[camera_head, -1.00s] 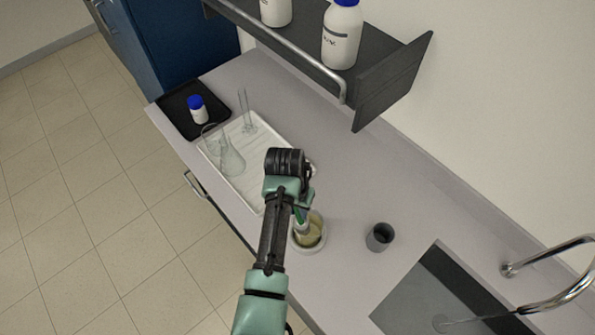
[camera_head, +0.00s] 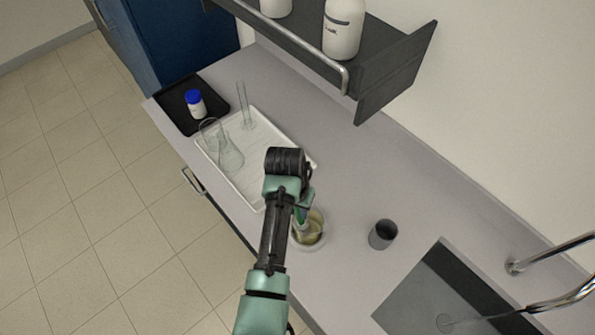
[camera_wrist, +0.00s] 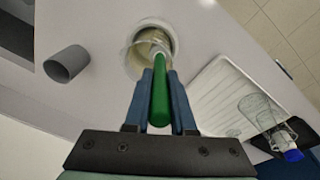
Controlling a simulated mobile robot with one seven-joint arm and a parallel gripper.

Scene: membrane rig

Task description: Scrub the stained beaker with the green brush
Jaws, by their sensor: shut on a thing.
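My gripper (camera_wrist: 161,95) is shut on the green brush (camera_wrist: 160,102), whose handle lies between its two blue fingers. In the head view the brush (camera_head: 301,214) points down into the stained beaker (camera_head: 317,224). The beaker is clear glass with a yellow-brown stain and stands on a white round base (camera_head: 309,247). In the wrist view the beaker (camera_wrist: 142,52) is just beyond the fingertips. The brush's lower end is partly hidden, and I cannot tell whether it touches the glass.
A dark grey cup (camera_head: 383,234) stands right of the beaker, near the sink (camera_head: 425,295) and its tap (camera_head: 545,258). A white tray (camera_head: 270,150) holds clear glassware (camera_head: 229,154). A black tray (camera_head: 180,117) holds a blue-capped bottle (camera_head: 195,104). A shelf (camera_head: 390,75) overhangs the counter.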

